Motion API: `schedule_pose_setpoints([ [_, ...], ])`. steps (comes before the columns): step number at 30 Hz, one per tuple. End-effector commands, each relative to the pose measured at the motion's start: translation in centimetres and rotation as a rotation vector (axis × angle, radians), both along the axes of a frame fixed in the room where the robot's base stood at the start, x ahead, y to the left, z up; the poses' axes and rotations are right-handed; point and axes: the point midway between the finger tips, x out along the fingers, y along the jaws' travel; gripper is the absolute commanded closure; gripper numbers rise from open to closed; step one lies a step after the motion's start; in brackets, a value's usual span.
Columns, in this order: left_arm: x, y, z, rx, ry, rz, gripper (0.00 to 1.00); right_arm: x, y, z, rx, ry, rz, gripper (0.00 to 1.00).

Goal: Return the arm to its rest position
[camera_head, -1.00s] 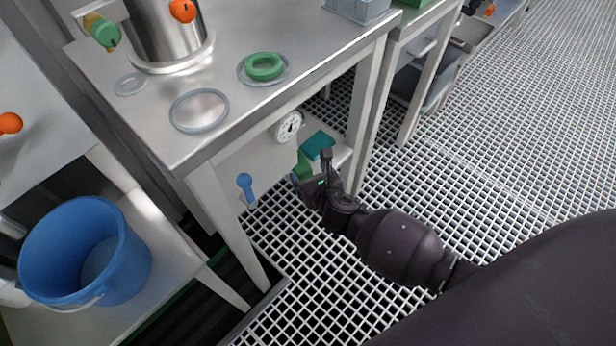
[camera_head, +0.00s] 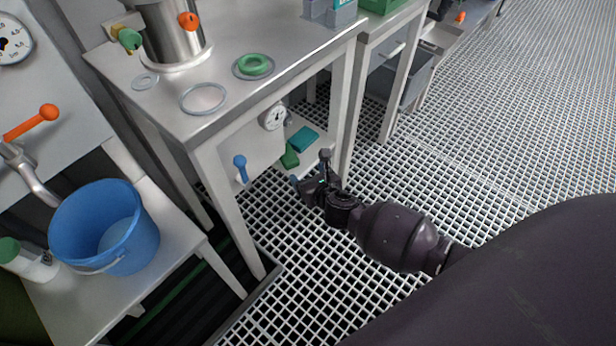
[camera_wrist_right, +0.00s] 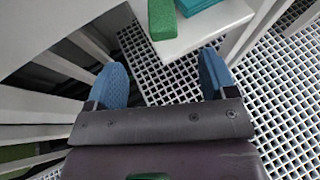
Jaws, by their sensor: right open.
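My right arm reaches in from the lower right in the head view. Its gripper (camera_head: 310,183) is in front of the steel table's lower shelf, above the grating floor. In the right wrist view the two blue fingertips (camera_wrist_right: 162,82) are wide apart with only floor grating between them, so it is open and empty. A green block (camera_head: 290,157) and a teal block (camera_head: 304,139) lie on the lower shelf beyond the gripper. The green block (camera_wrist_right: 161,18) and teal block (camera_wrist_right: 196,5) also show ahead of the fingers. My left gripper is not in view.
The steel table (camera_head: 225,120) carries a steel vessel (camera_head: 172,35), rings and a green ring (camera_head: 254,64). A gauge (camera_head: 273,116) and blue-handled valve (camera_head: 240,167) sit below its top. A blue bucket (camera_head: 103,228) stands at left. Open grating floor (camera_head: 480,150) lies right.

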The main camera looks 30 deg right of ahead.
Motion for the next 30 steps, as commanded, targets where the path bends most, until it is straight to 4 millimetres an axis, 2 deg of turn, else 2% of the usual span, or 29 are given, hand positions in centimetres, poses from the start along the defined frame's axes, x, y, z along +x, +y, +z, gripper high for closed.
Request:
schedule_pose_setpoints([
  [17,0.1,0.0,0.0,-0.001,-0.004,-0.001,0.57,0.0,-0.1,0.0,0.001,0.001,0.0,0.22],
  [20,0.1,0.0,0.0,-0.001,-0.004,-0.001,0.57,-0.6,0.0,-0.1,0.042,0.006,-0.016,0.22],
  [23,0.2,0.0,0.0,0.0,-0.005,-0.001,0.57,-2.3,0.0,-0.5,0.175,0.022,-0.071,0.22],
  [30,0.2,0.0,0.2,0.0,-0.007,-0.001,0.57,-9.6,0.0,-0.8,0.783,0.081,-0.356,0.22],
])
